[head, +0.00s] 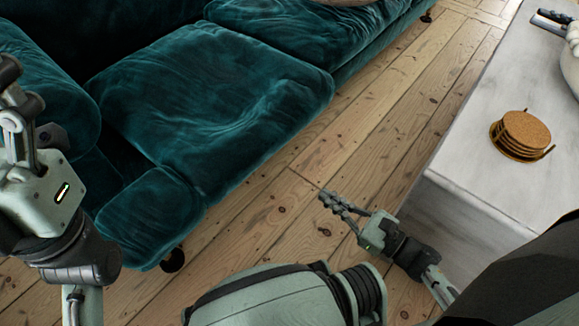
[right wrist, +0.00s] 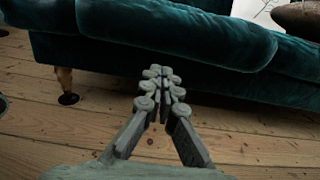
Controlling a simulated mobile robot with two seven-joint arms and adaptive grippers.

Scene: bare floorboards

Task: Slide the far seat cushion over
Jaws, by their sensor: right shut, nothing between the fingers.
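The far seat cushion (head: 305,35) is dark teal velvet, at the top of the head view, with its upper part cut off. It lies on the sofa beside the near seat cushion (head: 215,105). In the right wrist view part of the far seat cushion (right wrist: 298,55) seems to show at the right edge. My right gripper (head: 328,198) is shut and empty, over the floor in front of the sofa, apart from both cushions. My left gripper (head: 12,108) is at the left edge of the head view, in front of the sofa arm; its fingers are partly cut off.
A pale table (head: 460,150) stands at the right, with a stack of cork coasters (head: 525,132) on it. Bare floorboards (head: 350,125) lie between sofa and table. A brownish round object (right wrist: 300,20) sits above the sofa seat at the right wrist view's upper right.

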